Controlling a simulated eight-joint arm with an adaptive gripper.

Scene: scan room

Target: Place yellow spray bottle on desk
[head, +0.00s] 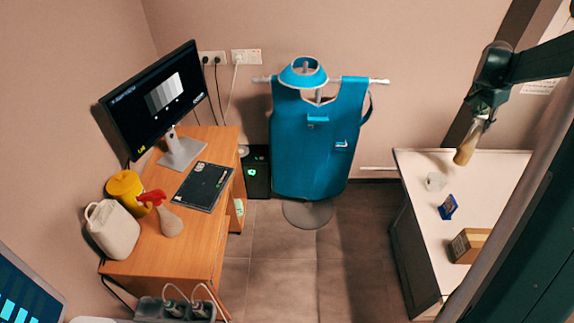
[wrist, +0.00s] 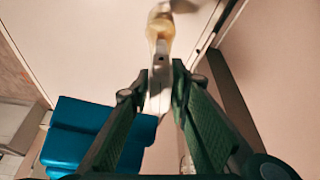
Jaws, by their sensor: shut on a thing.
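My gripper (head: 483,117) is at the upper right in the head view, shut on the yellow spray bottle (head: 467,147). The bottle looks tan-yellow and hangs tilted above the white-topped table. In the wrist view my gripper (wrist: 163,76) pinches its pale upper part, with the yellowish body (wrist: 160,32) beyond the fingertips. The wooden desk (head: 150,257) is at the left, well away from my gripper.
On the wooden desk are a monitor (head: 154,98), dark laptop-like slab (head: 203,186), yellow container (head: 124,185), white jug (head: 112,230) and red-topped spray bottle (head: 168,221). A blue apron stand (head: 318,150) is between. The white-topped table (head: 418,170) holds small items.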

